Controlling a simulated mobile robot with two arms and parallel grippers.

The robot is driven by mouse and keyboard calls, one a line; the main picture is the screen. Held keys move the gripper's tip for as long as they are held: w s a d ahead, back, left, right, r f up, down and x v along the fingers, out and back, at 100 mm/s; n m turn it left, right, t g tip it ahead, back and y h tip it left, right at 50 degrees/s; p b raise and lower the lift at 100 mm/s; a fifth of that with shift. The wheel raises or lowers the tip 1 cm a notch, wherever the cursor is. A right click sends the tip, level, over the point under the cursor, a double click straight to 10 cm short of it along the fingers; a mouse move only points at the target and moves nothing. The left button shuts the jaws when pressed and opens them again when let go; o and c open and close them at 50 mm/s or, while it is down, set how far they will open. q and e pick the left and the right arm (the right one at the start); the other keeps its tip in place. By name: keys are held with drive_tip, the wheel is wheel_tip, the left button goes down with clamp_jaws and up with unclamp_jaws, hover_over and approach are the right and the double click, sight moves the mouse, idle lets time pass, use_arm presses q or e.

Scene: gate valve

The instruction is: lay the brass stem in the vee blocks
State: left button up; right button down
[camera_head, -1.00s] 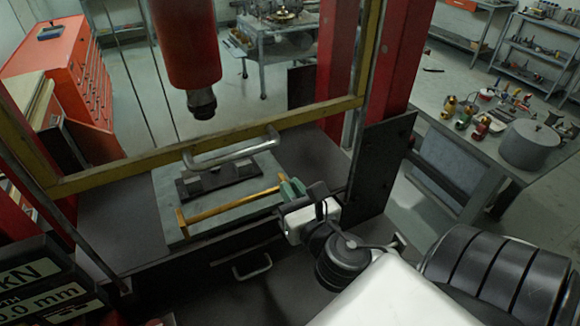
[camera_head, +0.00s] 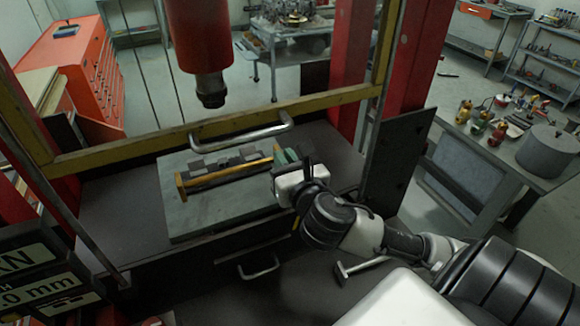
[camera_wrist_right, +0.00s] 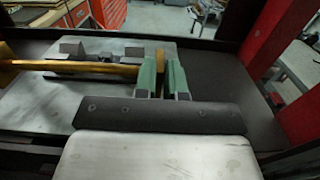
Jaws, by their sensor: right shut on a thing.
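The brass stem (camera_head: 225,174) is a long gold rod with a wider end at its left. It also shows in the wrist view (camera_wrist_right: 100,68), running left from my right gripper. My right gripper (camera_head: 286,157), with green fingers, is shut on the stem's right end; the fingers show close up in the wrist view (camera_wrist_right: 164,76). The dark vee blocks (camera_head: 197,165) stand on the grey plate (camera_head: 215,213). The stem lies along their near side and overlaps them partly in view. I cannot tell whether it touches them. My left gripper is not in view.
A red press ram (camera_head: 200,45) hangs above the plate. Red uprights (camera_head: 350,60) stand at the sides. A small hammer-like tool (camera_head: 358,268) lies at the front right.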

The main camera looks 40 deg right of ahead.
sight(275, 146)
drive_tip(key=shift+x, duration=1.3)
drive_tip(key=shift+b+x, duration=0.6)
drive_tip(key=shift+x, duration=1.65)
drive_tip(key=shift+w+f, duration=0.2)
drive_tip(key=shift+f, duration=0.1)
drive_tip(key=shift+f+b, duration=0.5)
drive_tip(key=shift+f, duration=0.2)
drive_tip(key=shift+f, duration=0.25)
drive_tip(key=c, duration=1.1)
unclamp_jaws()
drive_tip(key=shift+s, duration=0.1)
drive_tip(key=shift+f, duration=0.15)
